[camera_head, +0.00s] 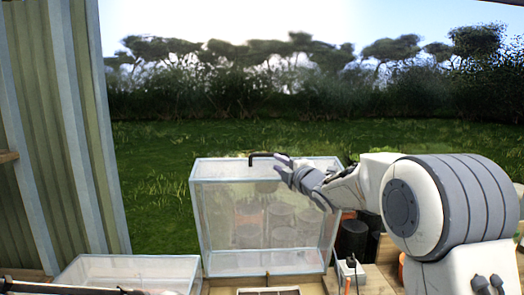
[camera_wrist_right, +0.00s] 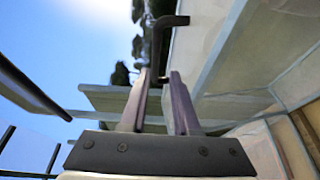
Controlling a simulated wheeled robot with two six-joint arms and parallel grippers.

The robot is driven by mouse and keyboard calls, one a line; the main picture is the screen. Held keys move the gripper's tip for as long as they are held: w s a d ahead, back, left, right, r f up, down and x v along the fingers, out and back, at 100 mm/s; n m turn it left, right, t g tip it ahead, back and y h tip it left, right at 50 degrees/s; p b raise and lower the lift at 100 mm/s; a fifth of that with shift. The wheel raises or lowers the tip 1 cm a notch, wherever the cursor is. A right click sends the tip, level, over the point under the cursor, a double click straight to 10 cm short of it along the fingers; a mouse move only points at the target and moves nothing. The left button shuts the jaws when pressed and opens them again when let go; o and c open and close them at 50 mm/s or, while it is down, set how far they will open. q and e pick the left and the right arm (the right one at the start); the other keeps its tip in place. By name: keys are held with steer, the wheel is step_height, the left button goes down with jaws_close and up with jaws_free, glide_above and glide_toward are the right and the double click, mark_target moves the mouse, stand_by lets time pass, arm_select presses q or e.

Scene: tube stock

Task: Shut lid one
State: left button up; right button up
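A clear, pale-framed lid (camera_head: 225,205) stands upright in the middle of the head view. A small black handle (camera_head: 262,155) sits at its top edge. My right gripper (camera_head: 280,165) is at this handle, its arm coming in from the right. In the right wrist view the two fingers (camera_wrist_right: 162,72) are apart, and the bent black handle (camera_wrist_right: 158,42) reaches down to the gap between their tips. A gap shows beside the handle, and I cannot tell whether a finger touches it. My left gripper is not clearly in view.
Dark cylinders (camera_head: 283,220) show through the lid, and another dark cylinder (camera_head: 352,238) stands right of it. A clear, low box (camera_head: 75,270) is at the lower left. A dark bar (camera_head: 60,288) crosses the lower left corner. A small white block (camera_head: 349,270) sits at the front.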

mark_target(268, 154)
steer(key=shift+n, duration=0.3)
steer(key=p+x, duration=0.2)
steer(key=x, duration=0.1)
steer(key=p+x, duration=0.2)
steer(key=x, duration=0.1)
steer(key=r+p+x, duration=0.1)
steer(key=p+x, duration=0.1)
steer(key=x, duration=0.2)
steer(key=shift+r, duration=0.1)
steer(key=shift+w+a, duration=0.25)
steer(key=shift+w, duration=0.2)
steer(key=shift+f, duration=0.2)
jaws_close()
